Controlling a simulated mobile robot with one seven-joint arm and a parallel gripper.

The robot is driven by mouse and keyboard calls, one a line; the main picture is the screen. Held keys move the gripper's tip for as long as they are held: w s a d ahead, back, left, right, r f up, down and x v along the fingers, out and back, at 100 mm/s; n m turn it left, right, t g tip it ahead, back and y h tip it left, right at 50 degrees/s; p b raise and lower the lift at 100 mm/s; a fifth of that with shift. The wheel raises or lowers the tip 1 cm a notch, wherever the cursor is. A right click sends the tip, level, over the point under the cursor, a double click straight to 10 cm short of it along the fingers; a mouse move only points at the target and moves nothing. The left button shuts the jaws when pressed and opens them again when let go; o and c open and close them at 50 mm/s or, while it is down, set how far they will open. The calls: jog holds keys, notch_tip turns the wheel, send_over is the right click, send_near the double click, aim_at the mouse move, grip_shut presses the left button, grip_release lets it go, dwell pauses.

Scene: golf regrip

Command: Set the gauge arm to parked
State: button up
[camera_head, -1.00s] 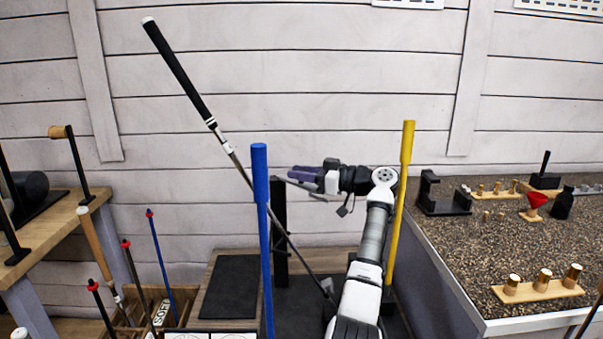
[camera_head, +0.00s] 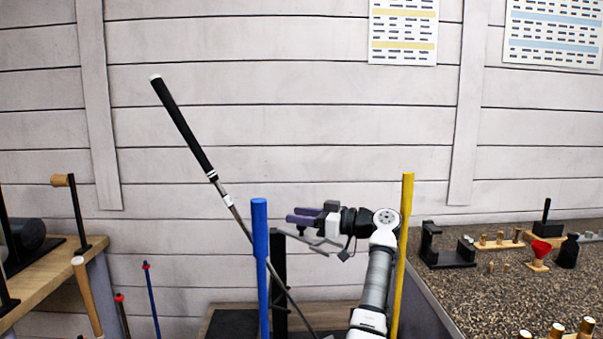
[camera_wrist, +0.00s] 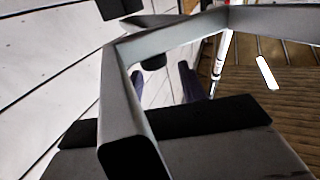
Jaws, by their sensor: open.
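What I take to be the gauge arm is a thin grey bar (camera_head: 308,242) reaching right from the top of a black post (camera_head: 279,275). A grey angled bar (camera_wrist: 130,100), probably the same part, crosses the wrist view close to the lens. My gripper (camera_head: 297,216) has purple fingers pointing left. It is open and empty, just above the grey bar in the head view, with no clear contact. In the wrist view my gripper (camera_wrist: 163,80) is partly hidden behind the bar. No parked mark is readable.
A golf club with a black grip (camera_head: 184,125) leans behind a blue pole (camera_head: 262,260). A yellow pole (camera_head: 404,240) stands right of my arm. A speckled counter (camera_head: 460,295) with small parts is at right, a wooden bench (camera_head: 40,280) at left.

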notch_tip(320, 180, up, 17)
jog(key=p, duration=0.2)
jog(key=shift+r, duration=0.2)
jog(key=shift+c, duration=0.4)
